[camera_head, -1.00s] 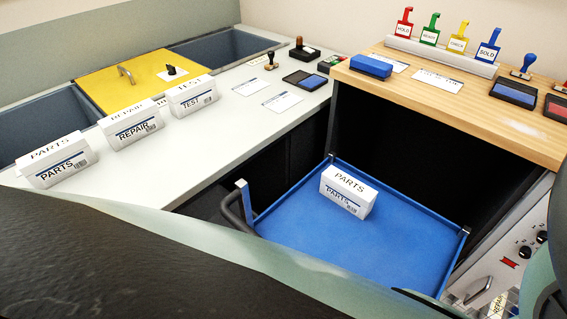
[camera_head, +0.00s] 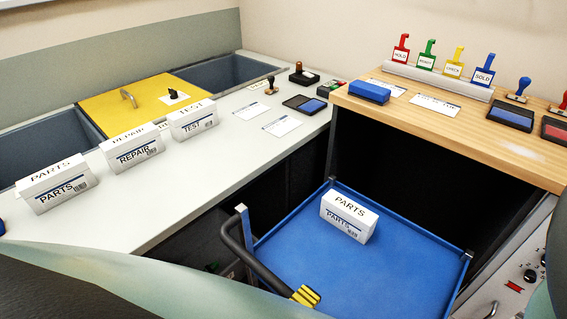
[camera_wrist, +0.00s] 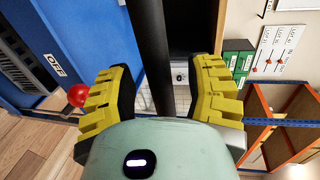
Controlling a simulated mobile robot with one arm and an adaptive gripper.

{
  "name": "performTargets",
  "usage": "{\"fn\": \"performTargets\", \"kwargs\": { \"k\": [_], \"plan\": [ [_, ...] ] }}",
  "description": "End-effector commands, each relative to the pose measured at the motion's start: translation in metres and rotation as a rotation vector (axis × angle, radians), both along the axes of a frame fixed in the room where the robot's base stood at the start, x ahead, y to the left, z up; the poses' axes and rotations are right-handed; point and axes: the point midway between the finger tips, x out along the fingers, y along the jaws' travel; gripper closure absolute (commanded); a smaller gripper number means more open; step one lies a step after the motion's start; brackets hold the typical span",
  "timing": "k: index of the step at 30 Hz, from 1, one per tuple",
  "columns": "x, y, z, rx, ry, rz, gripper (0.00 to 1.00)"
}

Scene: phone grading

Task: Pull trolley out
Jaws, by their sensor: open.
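The blue trolley (camera_head: 400,262) stands under and in front of the wooden counter, with its raised rim and corner posts visible. Its black bent handle (camera_head: 252,256) is at the near left side. My gripper's yellow fingers (camera_head: 305,296) are at the lower end of the visible handle, and my arm hides what is below. In the wrist view my gripper (camera_wrist: 162,100) is open, with one yellow finger on each side of a black bar (camera_wrist: 149,50) that looks like the handle. A white PARTS box (camera_head: 348,214) sits on the trolley.
The grey counter (camera_head: 225,185) with PARTS, REPAIR and TEST boxes is at left. The wooden counter (camera_head: 440,125) holds stamps and pads. In the wrist view, a blue cabinet (camera_wrist: 82,25) with a red knob (camera_wrist: 78,95) is left and an orange-edged shelf (camera_wrist: 290,125) is right.

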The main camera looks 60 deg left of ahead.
Motion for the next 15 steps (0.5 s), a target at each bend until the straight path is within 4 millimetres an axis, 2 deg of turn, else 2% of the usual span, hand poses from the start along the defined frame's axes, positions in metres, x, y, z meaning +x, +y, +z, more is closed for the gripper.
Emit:
{"fn": "performTargets", "kwargs": {
  "k": [9,15],
  "plan": [
    [-0.041,-0.009,0.007,-0.002,0.006,0.004,0.48],
    [-0.058,-0.013,0.011,0.0,0.004,0.002,0.48]
  ]
}}
